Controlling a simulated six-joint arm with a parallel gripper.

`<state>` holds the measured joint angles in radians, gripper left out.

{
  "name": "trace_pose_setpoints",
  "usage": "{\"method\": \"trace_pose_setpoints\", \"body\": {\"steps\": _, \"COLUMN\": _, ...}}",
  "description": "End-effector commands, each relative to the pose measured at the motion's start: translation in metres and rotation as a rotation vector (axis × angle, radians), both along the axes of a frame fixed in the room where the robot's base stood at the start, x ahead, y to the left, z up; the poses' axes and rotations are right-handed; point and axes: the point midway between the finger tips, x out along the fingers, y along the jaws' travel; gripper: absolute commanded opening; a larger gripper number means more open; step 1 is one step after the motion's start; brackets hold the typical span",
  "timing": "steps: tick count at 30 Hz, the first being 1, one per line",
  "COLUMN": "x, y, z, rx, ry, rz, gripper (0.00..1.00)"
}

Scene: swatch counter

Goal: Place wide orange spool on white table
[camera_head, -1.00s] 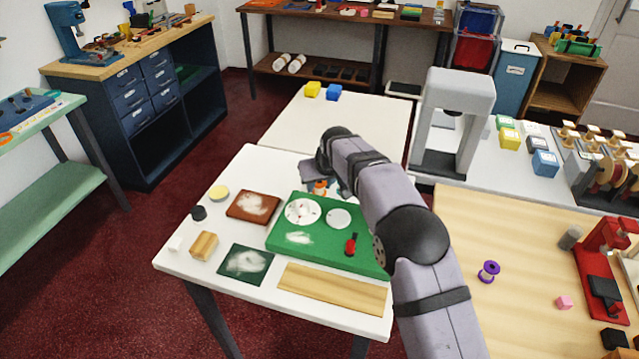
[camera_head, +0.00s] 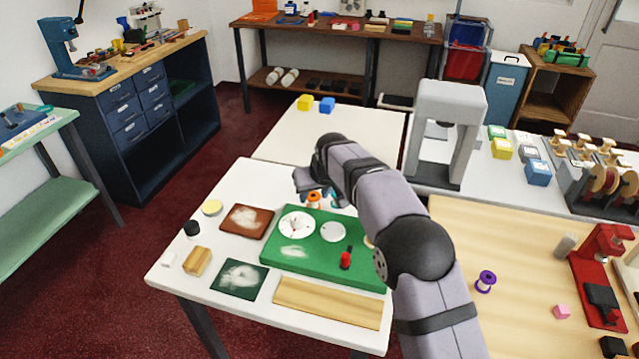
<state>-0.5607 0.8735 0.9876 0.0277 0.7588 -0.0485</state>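The orange spool (camera_head: 314,200) is small in view, at the far edge of the green board (camera_head: 310,265) on the front white table (camera_head: 232,180). My gripper (camera_head: 311,190) is right at the spool, over the far part of that table. Its fingers are small and partly covered by my own wrist and arm, so I cannot tell whether they are open or closed on the spool. A second white table (camera_head: 340,135) stands behind, mostly bare.
Around the spool are white discs (camera_head: 297,225), a brown pad (camera_head: 246,221), a red-handled item (camera_head: 346,258) and a small teal item close to my gripper. A yellow block (camera_head: 305,102) and a blue block (camera_head: 327,105) sit on the rear white table. A grey arch-shaped machine (camera_head: 448,130) stands to the right.

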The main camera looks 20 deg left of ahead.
Motion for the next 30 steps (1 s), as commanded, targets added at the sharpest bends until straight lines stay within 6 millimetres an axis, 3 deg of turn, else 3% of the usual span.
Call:
{"method": "trace_pose_setpoints", "body": {"steps": 15, "x": -0.034, "y": -0.023, "z": 0.071, "rx": 0.001, "ry": -0.001, "rz": 0.0, "gripper": 0.38}}
{"method": "trace_pose_setpoints", "body": {"steps": 30, "x": -0.039, "y": -0.027, "z": 0.083, "rx": -0.001, "ry": 0.001, "rz": 0.0, "gripper": 0.38}}
